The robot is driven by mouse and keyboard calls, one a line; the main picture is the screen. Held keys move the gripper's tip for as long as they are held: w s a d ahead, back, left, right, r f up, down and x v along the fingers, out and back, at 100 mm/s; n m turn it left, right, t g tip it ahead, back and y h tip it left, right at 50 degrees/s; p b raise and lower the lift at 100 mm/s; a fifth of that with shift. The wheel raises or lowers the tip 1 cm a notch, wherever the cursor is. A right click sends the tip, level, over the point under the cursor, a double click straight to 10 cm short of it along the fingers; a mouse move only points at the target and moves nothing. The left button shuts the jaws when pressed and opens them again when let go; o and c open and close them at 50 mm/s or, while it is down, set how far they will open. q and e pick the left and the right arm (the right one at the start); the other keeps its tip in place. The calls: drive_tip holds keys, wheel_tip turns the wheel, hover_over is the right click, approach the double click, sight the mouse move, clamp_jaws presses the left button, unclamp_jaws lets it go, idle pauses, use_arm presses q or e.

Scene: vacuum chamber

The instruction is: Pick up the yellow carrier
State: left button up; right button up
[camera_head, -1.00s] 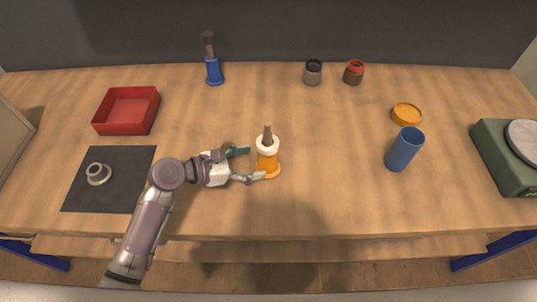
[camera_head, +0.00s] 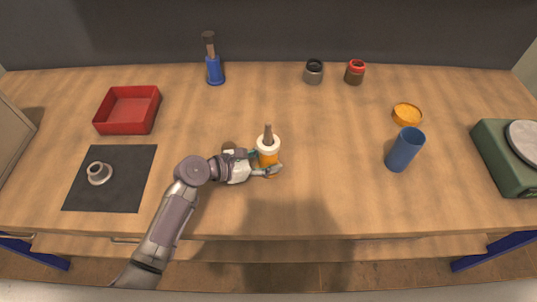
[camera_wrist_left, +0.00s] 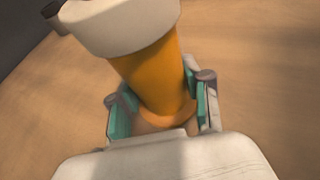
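The yellow carrier (camera_head: 267,158) stands upright on the wooden table near its middle. It has an orange-yellow body, a white ring (camera_head: 268,145) around its top and a brown-grey peg (camera_head: 268,133) rising from the ring. My left gripper (camera_head: 266,164) is low at the carrier, with one finger on each side of the body. In the left wrist view the carrier's body (camera_wrist_left: 152,75) stands between the teal pads of the gripper (camera_wrist_left: 162,108). The fingers look open; I cannot tell whether the pads touch it. My right gripper is not in view.
A red tray (camera_head: 101,122) and a dark mat (camera_head: 118,191) with a grey ring (camera_head: 98,173) lie left. A blue cup (camera_head: 404,150), orange dish (camera_head: 407,114) and green scale (camera_head: 496,158) are right.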

use_arm(q)
clamp_jaws()
drive_tip(key=shift+r, duration=0.1)
drive_tip(key=shift+r, duration=0.1)
drive_tip(key=shift+w+r, duration=0.1)
drive_tip(key=shift+r, duration=1.1)
drive_tip(key=shift+r+p, duration=0.35)
drive_tip(key=shift+r, duration=0.55)
drive_tip(key=s+d+r+p, duration=0.1)
drive_tip(key=s+d+r, duration=0.5)
drive_tip(key=d, duration=0.4)
drive_tip(key=shift+r, duration=0.35)
